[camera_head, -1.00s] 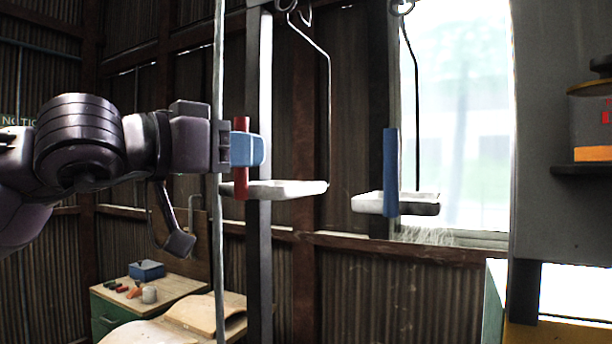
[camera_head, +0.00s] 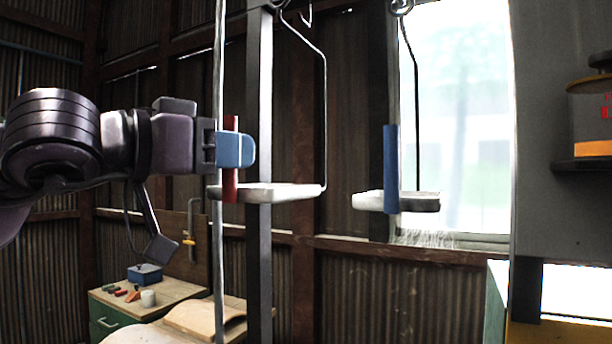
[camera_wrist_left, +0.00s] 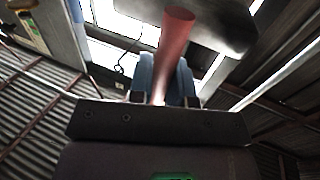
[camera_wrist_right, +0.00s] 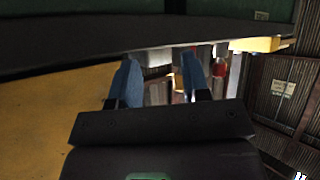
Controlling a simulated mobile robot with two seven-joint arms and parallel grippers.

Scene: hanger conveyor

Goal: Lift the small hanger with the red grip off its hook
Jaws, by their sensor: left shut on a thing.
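The small hanger has a thin wire frame (camera_head: 325,100), a white tray (camera_head: 290,192) and an upright red grip (camera_head: 230,185). My left gripper (camera_head: 236,149) is shut on the red grip, coming in from the left. In the left wrist view the red grip (camera_wrist_left: 174,38) stands between the blue fingers (camera_wrist_left: 164,80). A small hook (camera_head: 307,17) shows to the right of the wire's top, with a gap between them in the picture. The very top of the hanger is near the upper frame edge. My right gripper (camera_wrist_right: 160,78) is open and empty in its wrist view.
A second hanger with a blue grip (camera_head: 391,170) and a white tray (camera_head: 425,202) hangs to the right, before the window. A grey post (camera_head: 259,270) stands behind the red-grip hanger. A workbench (camera_head: 165,292) is at lower left.

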